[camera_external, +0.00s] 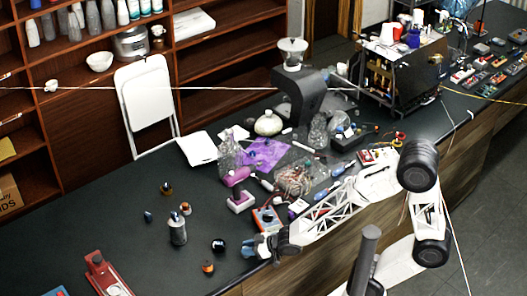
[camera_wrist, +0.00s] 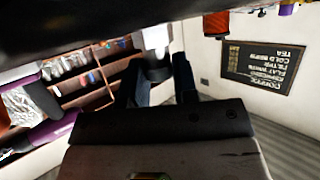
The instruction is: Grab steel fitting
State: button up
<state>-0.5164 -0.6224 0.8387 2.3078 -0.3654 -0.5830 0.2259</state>
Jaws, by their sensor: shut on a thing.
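My gripper (camera_external: 252,247) is low over the front edge of the dark counter, to the right of the small loose parts. In the wrist view its two dark fingers (camera_wrist: 160,85) stand a little apart. A pale grey cylindrical piece with a darker end, which looks like the steel fitting (camera_wrist: 156,42), shows in line with the gap between them. The jaws are shut on it as far as I can tell; the contact is partly hidden. In the outside view the held piece is too small to make out.
A silver bottle (camera_external: 178,230) stands left of my gripper, with a black round part (camera_external: 218,245) and an orange-capped jar (camera_external: 208,267) nearer. A red device (camera_external: 105,275) lies at the lower left. The left counter has free room.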

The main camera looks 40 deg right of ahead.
jog(key=shift+r, duration=0.5)
jog(key=shift+s+d+r, duration=0.1)
jog(key=shift+s+r, duration=0.05)
jog(key=shift+r, duration=0.5)
jog(key=shift+s+d+r, duration=0.1)
jog(key=shift+r, duration=0.5)
jog(key=s+d+r, duration=0.1)
jog(key=s+d, duration=0.7)
jog(key=s, duration=0.4)
jog(key=shift+s+r, duration=0.15)
jog(key=shift+s, duration=0.25)
jog(key=shift+s+d, duration=0.1)
